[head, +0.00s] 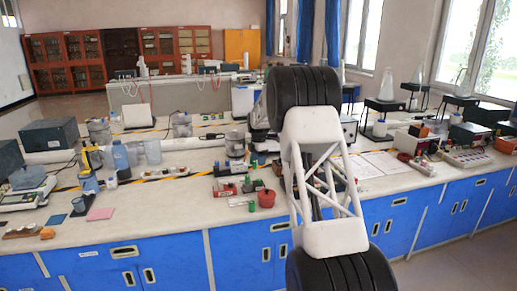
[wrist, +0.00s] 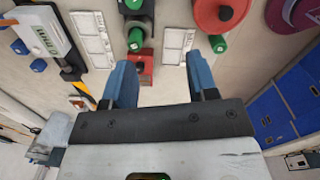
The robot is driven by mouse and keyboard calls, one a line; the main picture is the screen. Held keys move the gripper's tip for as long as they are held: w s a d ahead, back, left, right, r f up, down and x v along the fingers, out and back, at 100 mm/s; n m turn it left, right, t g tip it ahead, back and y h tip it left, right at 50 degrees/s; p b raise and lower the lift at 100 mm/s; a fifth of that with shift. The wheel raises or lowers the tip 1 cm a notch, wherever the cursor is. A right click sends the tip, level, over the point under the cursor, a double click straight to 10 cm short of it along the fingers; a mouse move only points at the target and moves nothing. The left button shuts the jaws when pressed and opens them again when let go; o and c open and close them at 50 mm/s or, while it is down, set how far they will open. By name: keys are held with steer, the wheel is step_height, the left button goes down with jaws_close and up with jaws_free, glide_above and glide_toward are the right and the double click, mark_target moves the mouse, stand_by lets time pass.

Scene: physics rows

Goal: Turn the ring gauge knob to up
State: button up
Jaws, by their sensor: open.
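My gripper (wrist: 160,62) shows in the wrist view with its two blue fingers spread and nothing held between them. Ahead of the fingers, nearer the left one, is a small red block (wrist: 143,66) with a green knob (wrist: 135,39) at its upper end. In the head view my own arm hides the gripper.
In the head view the pale bench (head: 160,215) holds a red bowl-shaped part (head: 266,198), a green cylinder (head: 252,206) and a pink pad (head: 100,213). White labelled panels (wrist: 93,38) lie beside the fingers in the wrist view.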

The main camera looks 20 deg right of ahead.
steer(key=s+a+r+m, duration=0.3)
steer(key=s+r+m, duration=0.1)
steer(key=s+r, duration=0.7)
steer(key=shift+s+a+r+t, duration=0.2)
steer(key=shift+s+r+t, duration=0.1)
steer(key=shift+s, duration=0.75)
steer(key=s+a+r+m, duration=0.2)
steer(key=s+r+m, duration=0.1)
steer(key=s, duration=0.7)
steer(key=s+a+r+m+t, duration=0.1)
steer(key=s+a+r+m, duration=0.2)
steer(key=s, duration=0.8)
steer(key=s+r+m, duration=0.3)
steer(key=s+r, duration=0.1)
steer(key=s, duration=0.6)
steer(key=s+a+f+m, duration=0.1)
steer(key=s+f+m, duration=0.1)
steer(key=s, duration=0.8)
steer(key=s+a+f+m, duration=0.1)
steer(key=s+f+m, duration=0.2)
steer(key=s, duration=0.8)
steer(key=s+a+f+m, duration=0.1)
steer(key=s+f+m, duration=0.1)
steer(key=s, duration=0.8)
steer(key=shift+s+f+m+t, duration=0.25)
steer(key=shift+m+t, duration=0.15)
steer(key=shift+m, duration=0.1)
